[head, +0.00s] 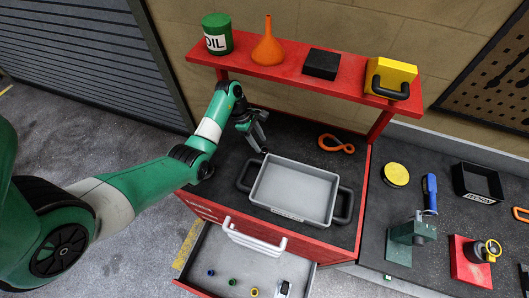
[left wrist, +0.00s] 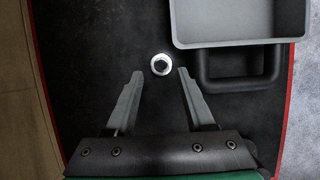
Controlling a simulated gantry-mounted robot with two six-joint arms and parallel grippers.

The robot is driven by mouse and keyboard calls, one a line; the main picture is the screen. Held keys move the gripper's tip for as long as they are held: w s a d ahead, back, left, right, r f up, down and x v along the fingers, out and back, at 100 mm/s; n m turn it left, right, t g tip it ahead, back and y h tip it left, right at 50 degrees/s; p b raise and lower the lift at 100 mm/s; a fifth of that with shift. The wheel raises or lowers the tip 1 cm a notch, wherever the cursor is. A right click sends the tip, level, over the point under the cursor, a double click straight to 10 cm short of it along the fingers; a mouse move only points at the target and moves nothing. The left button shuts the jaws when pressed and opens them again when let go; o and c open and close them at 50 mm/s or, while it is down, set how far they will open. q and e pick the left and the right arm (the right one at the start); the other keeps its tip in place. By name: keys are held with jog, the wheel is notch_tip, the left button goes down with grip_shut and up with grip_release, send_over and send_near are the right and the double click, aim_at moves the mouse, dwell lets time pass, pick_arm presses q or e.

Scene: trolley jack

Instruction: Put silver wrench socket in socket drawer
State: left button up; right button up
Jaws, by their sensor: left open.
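The silver wrench socket (left wrist: 161,64) stands on the dark top of the red cabinet in the left wrist view. My left gripper (left wrist: 160,75) is open, with the socket just beyond and between its fingertips, not gripped. In the head view my left gripper (head: 260,135) is over the cabinet top behind the grey tray, and I cannot make out the socket clearly there. The socket drawer (head: 222,255) is pulled open at the cabinet's front. It holds a blue socket (head: 211,272), a green one (head: 232,282) and a yellow one (head: 254,291). My right gripper is not in view.
A grey tray (head: 295,165) with black handles sits close to my left gripper; it also shows in the left wrist view (left wrist: 240,42). A red shelf (head: 290,70) with an oil can, funnel and boxes overhangs the back. An orange tool (head: 336,144) lies behind the tray.

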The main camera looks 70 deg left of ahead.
aim_at(262, 149)
pick_arm(q)
jog(key=b+x, duration=0.1)
jog(key=x, duration=0.4)
jog(key=shift+s, duration=0.2)
grip_shut()
